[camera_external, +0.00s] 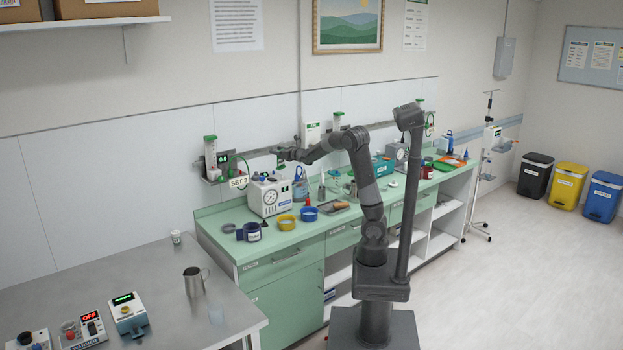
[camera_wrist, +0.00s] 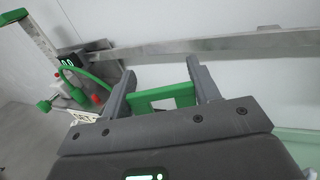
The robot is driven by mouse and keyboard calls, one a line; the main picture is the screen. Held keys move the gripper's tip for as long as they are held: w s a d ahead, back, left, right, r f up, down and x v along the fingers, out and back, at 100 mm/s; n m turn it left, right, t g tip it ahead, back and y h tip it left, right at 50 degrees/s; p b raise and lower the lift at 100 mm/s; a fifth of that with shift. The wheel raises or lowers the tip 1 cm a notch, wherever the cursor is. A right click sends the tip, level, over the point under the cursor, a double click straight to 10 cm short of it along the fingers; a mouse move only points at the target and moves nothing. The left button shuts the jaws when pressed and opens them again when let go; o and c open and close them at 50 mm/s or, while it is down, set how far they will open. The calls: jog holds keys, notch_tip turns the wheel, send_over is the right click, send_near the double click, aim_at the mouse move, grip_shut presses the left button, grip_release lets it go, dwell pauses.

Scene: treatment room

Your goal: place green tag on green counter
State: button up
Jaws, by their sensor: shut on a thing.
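My gripper (camera_external: 279,155) is above the back of the green counter (camera_external: 212,216), close to the wall rail. In the wrist view my gripper (camera_wrist: 162,86) is shut on the green tag (camera_wrist: 157,95), a flat green piece that spans the gap between the two fingers. In the external view the green tag (camera_external: 281,165) is a small green patch just under the fingers, held above the counter. The counter shows only as a pale green strip at the right edge of the wrist view (camera_wrist: 299,144).
A metal rail (camera_wrist: 230,43) runs along the wall behind the gripper. A flowmeter with a green hose (camera_external: 211,158) and a SET 3 label hang to the left. A white gauge box (camera_external: 270,197) stands below. Blue and yellow rings (camera_external: 286,222) lie near the counter's front.

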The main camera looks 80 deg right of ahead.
jog(key=s+d+f+m+g+h, duration=0.1)
jog(key=s+d+f+h, duration=0.1)
jog(key=s+f, duration=0.5)
jog(key=s+d+f+m+g+h, duration=0.15)
jog(key=s+f, duration=0.35)
jog(key=s, duration=0.5)
jog(key=w+a, duration=0.4)
jog(key=shift+w+a, duration=0.15)
jog(key=shift+a, duration=0.25)
dwell(0.4)
